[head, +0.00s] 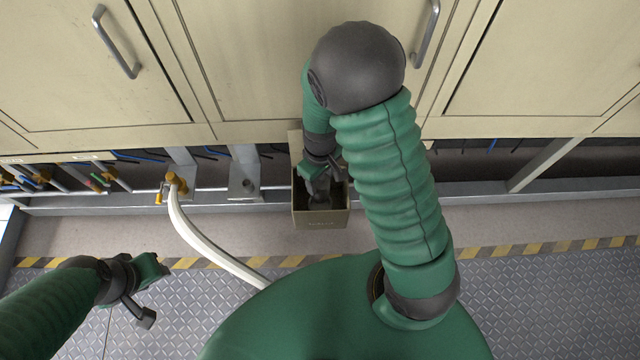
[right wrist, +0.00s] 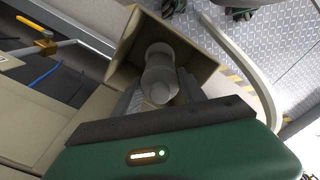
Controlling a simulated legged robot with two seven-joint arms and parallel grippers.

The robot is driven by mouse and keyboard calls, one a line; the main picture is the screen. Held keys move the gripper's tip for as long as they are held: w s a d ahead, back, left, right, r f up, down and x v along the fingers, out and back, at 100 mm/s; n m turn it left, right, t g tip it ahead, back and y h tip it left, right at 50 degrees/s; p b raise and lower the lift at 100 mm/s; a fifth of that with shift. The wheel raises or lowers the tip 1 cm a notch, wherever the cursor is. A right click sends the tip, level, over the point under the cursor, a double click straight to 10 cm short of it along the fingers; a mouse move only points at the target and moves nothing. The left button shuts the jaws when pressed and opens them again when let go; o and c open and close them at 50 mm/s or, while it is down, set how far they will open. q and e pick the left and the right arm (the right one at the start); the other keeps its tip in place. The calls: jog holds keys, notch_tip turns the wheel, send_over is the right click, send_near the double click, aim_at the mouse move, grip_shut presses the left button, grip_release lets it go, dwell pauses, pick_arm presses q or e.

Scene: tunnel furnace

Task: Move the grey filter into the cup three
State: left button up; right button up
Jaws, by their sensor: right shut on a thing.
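An open beige box-shaped cup (head: 321,218) stands below the cabinets, its raised back plate against the frame. The marking on its front is too small to read, so I cannot tell its number. My right gripper (head: 319,184) reaches down into its mouth. In the right wrist view, my right gripper (right wrist: 162,88) is shut on the grey filter (right wrist: 159,66), a rounded stepped cylinder, with the open box (right wrist: 195,60) around it. I cannot tell whether the filter touches the box's floor. My left gripper (head: 150,293) is open and empty above the floor at lower left.
Beige cabinet doors with handles (head: 116,42) hang over the box. A white hose (head: 205,240) runs from a brass valve (head: 174,186) left of the box. A metal rail (head: 95,204) and pipes lie further left. The floor right of the box is clear.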

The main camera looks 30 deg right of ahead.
jog(key=shift+r, duration=0.35)
notch_tip(320, 180, up, 17)
jog(key=p, duration=1.6)
jog(key=s+a+p, duration=0.1)
jog(key=s+a, duration=0.4)
jog(key=s, duration=0.3)
jog(key=shift+s+p, duration=0.25)
jog(key=shift+p, duration=0.05)
jog(key=shift+a, duration=0.1)
